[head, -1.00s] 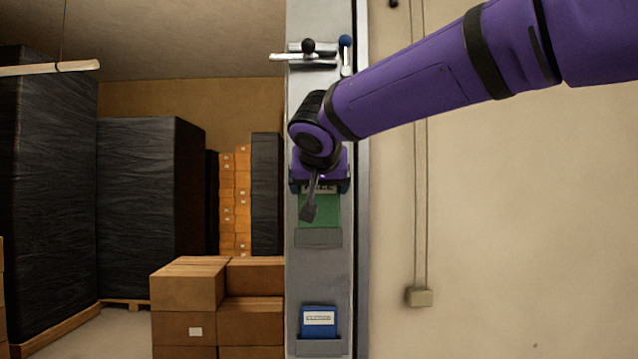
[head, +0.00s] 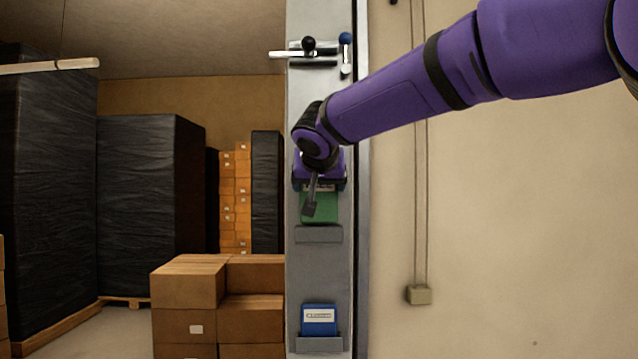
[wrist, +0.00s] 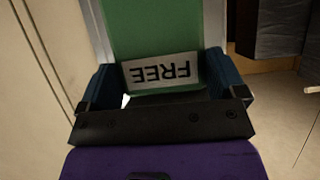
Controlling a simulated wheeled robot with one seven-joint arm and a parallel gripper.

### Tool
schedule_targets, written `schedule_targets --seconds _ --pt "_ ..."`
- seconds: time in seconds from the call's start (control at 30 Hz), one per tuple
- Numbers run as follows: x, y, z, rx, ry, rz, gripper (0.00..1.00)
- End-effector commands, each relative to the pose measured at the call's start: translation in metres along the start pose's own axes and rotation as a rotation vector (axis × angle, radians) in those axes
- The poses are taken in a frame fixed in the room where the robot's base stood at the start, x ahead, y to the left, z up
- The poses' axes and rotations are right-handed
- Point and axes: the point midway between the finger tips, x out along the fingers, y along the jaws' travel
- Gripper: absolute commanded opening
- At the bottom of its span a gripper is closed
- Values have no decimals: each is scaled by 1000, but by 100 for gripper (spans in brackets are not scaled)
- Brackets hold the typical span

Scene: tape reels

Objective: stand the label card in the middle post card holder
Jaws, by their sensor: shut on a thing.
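The label card is green with a white strip reading FREE; in the head view the card (head: 326,209) hangs upright below my gripper (head: 319,186). My gripper is shut on its upper part. The wrist view shows the card (wrist: 160,30) between the two blue fingers of my gripper (wrist: 155,80). The grey middle card holder (head: 318,234) on the post is directly below the card. The card's lower edge shows just above the holder's front lip, with a thin grey strip between them. The holder looks empty; its inside is hidden.
A lower holder (head: 318,345) on the same grey post (head: 318,275) holds a blue card (head: 319,320). Levers (head: 308,50) stick out near the post's top. Cardboard boxes (head: 188,285) stand left of the post; a plain wall is right.

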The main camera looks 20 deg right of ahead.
Motion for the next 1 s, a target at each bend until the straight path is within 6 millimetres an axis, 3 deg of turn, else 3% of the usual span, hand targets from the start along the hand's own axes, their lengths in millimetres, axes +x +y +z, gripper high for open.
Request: schedule_targets --seconds 0.37,1.0 --pt "21 0 -10 -1 -1 1 66" --pt "36 0 19 -2 0 1 66"
